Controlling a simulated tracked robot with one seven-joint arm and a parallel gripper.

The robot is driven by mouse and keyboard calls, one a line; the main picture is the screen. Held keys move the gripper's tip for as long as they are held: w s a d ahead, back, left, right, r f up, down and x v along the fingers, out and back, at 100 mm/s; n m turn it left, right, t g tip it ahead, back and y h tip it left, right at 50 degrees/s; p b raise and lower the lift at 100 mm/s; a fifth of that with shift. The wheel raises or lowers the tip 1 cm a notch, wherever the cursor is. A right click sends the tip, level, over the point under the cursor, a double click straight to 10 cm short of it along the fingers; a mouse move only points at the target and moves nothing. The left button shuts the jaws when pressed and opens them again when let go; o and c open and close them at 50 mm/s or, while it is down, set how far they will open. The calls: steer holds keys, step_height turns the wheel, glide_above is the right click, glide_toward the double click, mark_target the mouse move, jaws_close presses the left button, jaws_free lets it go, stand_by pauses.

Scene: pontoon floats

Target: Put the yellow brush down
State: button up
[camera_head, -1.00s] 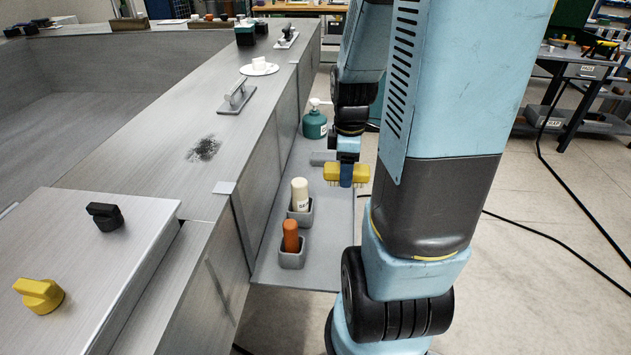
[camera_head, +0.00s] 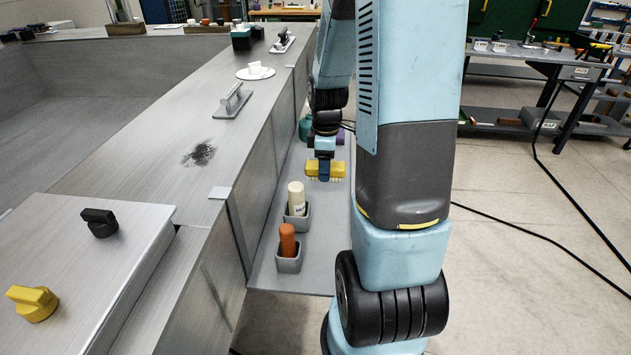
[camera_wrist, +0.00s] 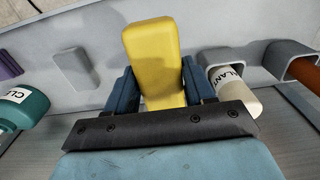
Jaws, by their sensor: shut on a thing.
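The yellow brush (camera_head: 340,169) is in my gripper (camera_head: 325,172), over the low grey shelf (camera_head: 318,252) beside the metal float. Its bristles point down. In the wrist view the brush (camera_wrist: 153,55) stands between the two blue fingers of my gripper (camera_wrist: 160,88), which are shut on it. The shelf (camera_wrist: 225,35) lies behind it there. I cannot tell whether the bristles touch the shelf.
A cream bottle (camera_head: 296,196) and an orange one (camera_head: 287,238) stand in grey holders on the shelf. A teal bottle (camera_wrist: 22,107), a grey block (camera_wrist: 76,68) and a purple thing (camera_wrist: 9,66) are at the wrist view's left. A dark smudge (camera_head: 199,154) marks the float's top.

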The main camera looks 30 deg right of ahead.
steer(key=w+f, duration=0.4)
steer(key=f, duration=0.1)
steer(key=shift+w+d+f, duration=0.1)
steer(key=shift+w+f, duration=0.05)
steer(key=shift+w, duration=0.1)
steer(key=shift+w+f, duration=0.15)
steer(key=shift+f, duration=0.7)
steer(key=shift+w+f, duration=0.15)
steer(key=shift+f, duration=0.65)
steer(key=shift+f, duration=0.1)
steer(key=o, duration=0.9)
steer(key=shift+o, duration=0.2)
steer(key=s+a+r+m+t, duration=0.1)
steer(key=s+a+r+m, duration=0.1)
steer(key=r, duration=0.9)
steer(key=s+a+r+m+t, duration=0.1)
steer(key=s+a+r, duration=0.2)
steer(key=r, duration=0.8)
steer(key=s+a+r+m+t, duration=0.1)
steer(key=s+a+r+m, duration=0.3)
steer(key=s, duration=0.4)
steer(key=s+a+r+m+t, duration=0.2)
steer(key=s+a+r+m, duration=0.2)
steer(key=s+r, duration=0.3)
steer(key=shift+s+r+t, duration=0.15)
steer(key=shift+s+t, duration=0.15)
steer(key=shift+s, duration=0.5)
